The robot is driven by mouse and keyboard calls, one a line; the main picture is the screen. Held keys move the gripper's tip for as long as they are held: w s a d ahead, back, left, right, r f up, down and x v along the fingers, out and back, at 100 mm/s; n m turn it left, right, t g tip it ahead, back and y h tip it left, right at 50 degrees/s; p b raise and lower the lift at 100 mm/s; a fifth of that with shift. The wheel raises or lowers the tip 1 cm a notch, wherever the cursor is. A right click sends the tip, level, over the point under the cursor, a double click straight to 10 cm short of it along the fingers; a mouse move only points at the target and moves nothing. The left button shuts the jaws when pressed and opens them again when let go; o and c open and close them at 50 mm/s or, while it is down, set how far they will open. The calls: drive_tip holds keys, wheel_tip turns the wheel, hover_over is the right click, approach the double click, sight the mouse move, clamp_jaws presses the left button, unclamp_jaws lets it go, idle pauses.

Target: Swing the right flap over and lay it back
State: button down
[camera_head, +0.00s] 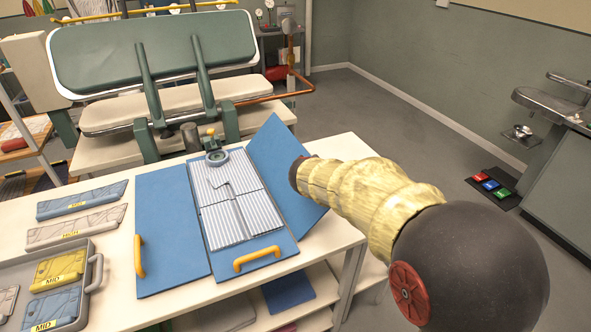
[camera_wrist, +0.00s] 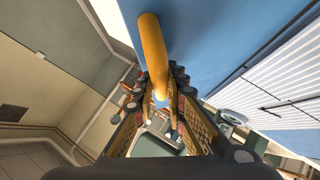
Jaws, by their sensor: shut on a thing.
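A blue folding board lies on a white table. Its right flap (camera_head: 283,168) is raised and tilted beside the middle panel. A grey-white striped garment (camera_head: 230,195) lies folded flat on the middle panel, and its stripes show in the wrist view (camera_wrist: 285,78). My gripper (camera_wrist: 163,92) is shut on the yellow-orange handle (camera_wrist: 152,45) of the right flap (camera_wrist: 205,40). In the head view my arm hides my gripper and that handle. The left flap (camera_head: 165,230) lies flat with its yellow handle (camera_head: 139,256) at its left edge.
Another yellow handle (camera_head: 257,259) is at the board's front edge. A grey tray (camera_head: 92,283) with labelled pieces sits at left, near blue and grey labelled pieces (camera_head: 82,200). A large green press (camera_head: 150,50) stands behind the table.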

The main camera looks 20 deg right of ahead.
drive_tip(key=d+f+y+p, duration=0.1)
drive_tip(key=d+p, duration=0.1)
drive_tip(key=d+f+m+y+p, duration=0.1)
drive_tip(key=d+p, duration=0.1)
drive_tip(key=p, duration=0.1)
drive_tip(key=shift+f+g, duration=0.3)
drive_tip(key=shift+f, duration=0.05)
drive_tip(key=shift+d+f+m+y+p, duration=0.25)
drive_tip(key=shift+d+f+y+p, duration=0.3)
drive_tip(key=shift+f+p, duration=0.8)
drive_tip(key=shift+d+f+m+y+p, duration=0.35)
drive_tip(key=shift+d+f+p, duration=0.45)
drive_tip(key=shift+f+p, duration=0.55)
drive_tip(key=shift+d+f+m+y+p, duration=0.2)
drive_tip(key=shift+d+f+y+p, duration=0.4)
drive_tip(key=shift+f+p, duration=0.75)
drive_tip(key=shift+d+f+p, duration=0.3)
drive_tip(key=shift+f, duration=0.5)
drive_tip(key=c, duration=1.9)
unclamp_jaws()
drive_tip(key=shift+f, duration=0.1)
drive_tip(key=shift+o, duration=0.5)
